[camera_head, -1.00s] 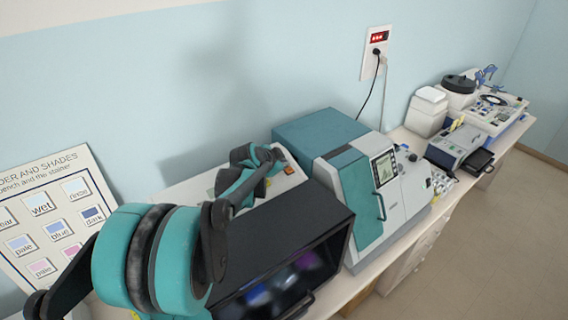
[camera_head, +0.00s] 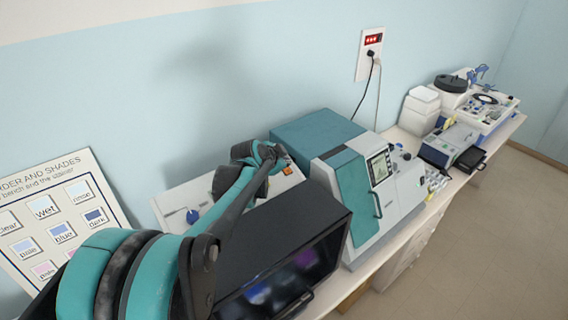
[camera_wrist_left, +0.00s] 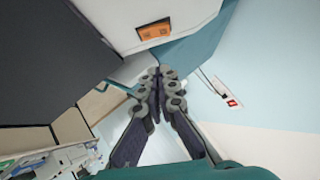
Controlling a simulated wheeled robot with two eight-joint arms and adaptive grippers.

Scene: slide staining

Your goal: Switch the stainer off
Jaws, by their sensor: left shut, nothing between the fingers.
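A low white control panel (camera_head: 172,207) with a blue knob (camera_head: 192,216) and an orange switch (camera_head: 288,171) lies behind a black box (camera_head: 300,212) with a dark glass front. I cannot tell for sure which housing is the stainer. My left gripper (camera_head: 274,153) is shut and empty, close to the panel's right end, by the orange switch. In the left wrist view the shut fingertips (camera_wrist_left: 157,72) point toward the panel's edge, with the orange switch (camera_wrist_left: 155,31) beyond them. They look apart from the switch. My right gripper is not in view.
A teal and grey machine (camera_head: 347,185) with a small screen stands just right of the gripper. A wall socket (camera_head: 370,53) with a plugged cable is behind it. White containers (camera_head: 421,110) and other devices stand farther right. A sample board (camera_head: 62,215) leans at left.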

